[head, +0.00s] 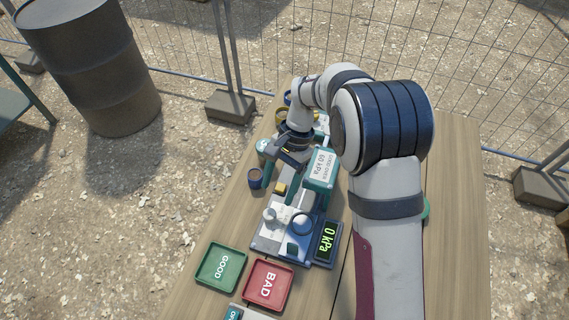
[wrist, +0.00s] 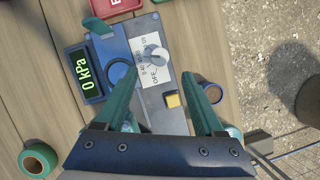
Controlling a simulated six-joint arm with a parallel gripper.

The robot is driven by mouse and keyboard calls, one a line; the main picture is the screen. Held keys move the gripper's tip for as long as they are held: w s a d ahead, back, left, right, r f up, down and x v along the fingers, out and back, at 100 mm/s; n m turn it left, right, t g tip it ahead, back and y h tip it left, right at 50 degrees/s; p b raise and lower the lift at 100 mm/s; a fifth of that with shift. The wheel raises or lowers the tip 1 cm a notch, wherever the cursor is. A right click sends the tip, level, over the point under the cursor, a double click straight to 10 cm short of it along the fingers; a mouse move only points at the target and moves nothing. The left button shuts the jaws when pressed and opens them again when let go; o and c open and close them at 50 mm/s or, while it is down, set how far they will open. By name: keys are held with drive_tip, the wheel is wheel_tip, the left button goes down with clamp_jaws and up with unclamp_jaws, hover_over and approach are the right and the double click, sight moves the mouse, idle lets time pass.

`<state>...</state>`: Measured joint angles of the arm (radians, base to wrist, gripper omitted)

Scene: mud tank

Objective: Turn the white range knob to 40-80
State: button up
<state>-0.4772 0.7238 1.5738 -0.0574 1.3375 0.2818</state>
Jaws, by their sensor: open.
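The white range knob (wrist: 154,53) stands on a white label card (wrist: 143,43) on the grey device. In the wrist view I read OFF and what looks like 0-40 on the card; the other marks and the knob's exact setting are too small to tell. The knob (head: 270,214) also shows in the head view, upright on the device. My gripper (wrist: 158,76) is open, its two teal fingers apart and empty, with the knob just beyond the gap between the fingertips. In the head view my gripper (head: 281,180) hangs over the device's far end.
The display (wrist: 85,72) reads 0 kPa, beside a round blue part (wrist: 121,74).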

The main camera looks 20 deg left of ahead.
drive_tip(key=v, duration=0.8)
drive_tip(key=shift+r, duration=0.4)
drive_tip(key=shift+w, duration=0.1)
drive_tip(key=s+d+r+t, duration=0.1)
drive_tip(key=s+d+r, duration=0.35)
drive_tip(key=d, duration=0.25)
drive_tip(key=s+d+r+t, duration=0.1)
drive_tip(key=s+d+r, duration=0.2)
drive_tip(key=s+d, duration=0.35)
drive_tip(key=s+d+f+t, duration=0.1)
drive_tip(key=s+d, duration=0.2)
drive_tip(key=s, duration=0.2)
drive_tip(key=s+d+f+m+t, duration=0.1)
drive_tip(key=s+d+f, duration=0.1)
drive_tip(key=s, duration=0.4)
drive_tip(key=shift+d, duration=0.35)
drive_tip(key=shift+s+f, duration=0.1)
